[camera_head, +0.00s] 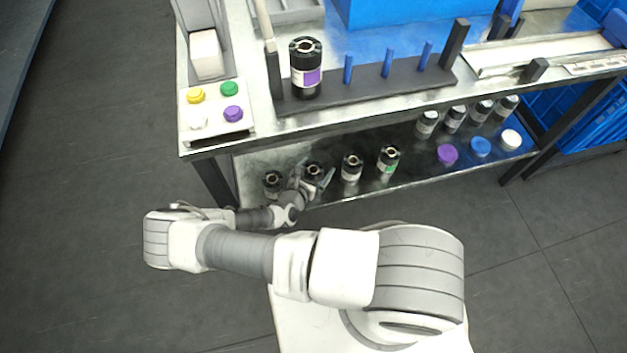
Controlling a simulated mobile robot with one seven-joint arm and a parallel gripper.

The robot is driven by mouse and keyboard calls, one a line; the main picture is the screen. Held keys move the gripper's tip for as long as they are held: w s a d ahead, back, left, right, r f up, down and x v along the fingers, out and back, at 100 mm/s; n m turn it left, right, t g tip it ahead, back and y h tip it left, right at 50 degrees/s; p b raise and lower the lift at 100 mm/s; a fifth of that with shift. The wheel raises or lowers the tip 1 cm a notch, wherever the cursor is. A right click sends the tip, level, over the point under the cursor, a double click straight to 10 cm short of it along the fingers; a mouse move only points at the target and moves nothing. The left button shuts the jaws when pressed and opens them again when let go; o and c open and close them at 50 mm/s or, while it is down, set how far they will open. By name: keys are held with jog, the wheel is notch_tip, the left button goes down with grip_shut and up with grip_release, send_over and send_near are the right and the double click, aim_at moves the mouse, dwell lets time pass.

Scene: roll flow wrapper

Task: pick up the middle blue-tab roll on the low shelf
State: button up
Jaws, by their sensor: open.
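Black rolls with pale label bands stand upright on the low shelf (412,178). Along its front edge are a far-left roll (272,184), a roll at my gripper (314,170), another to its right (351,168), and one with a green tab (388,159). My gripper (316,178) is open at the second roll from the left, its fingers appearing on either side. I cannot tell whether they touch it. My gripper partly covers this roll, and no blue tab can be made out on any of the rolls.
Several rolls (454,119) stand farther back on the shelf, near purple (447,154), blue (480,147) and white (510,139) discs. The tabletop (375,112) overhangs the shelf. It bears a dark peg rack (425,82) with a purple-tab roll (306,72), and a button panel (214,105).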

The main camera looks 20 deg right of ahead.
jog(key=shift+w+d+f, duration=0.15)
jog(key=shift+w+d, duration=0.15)
jog(key=shift+w, duration=0.05)
jog(key=shift+c, duration=0.2)
grip_shut()
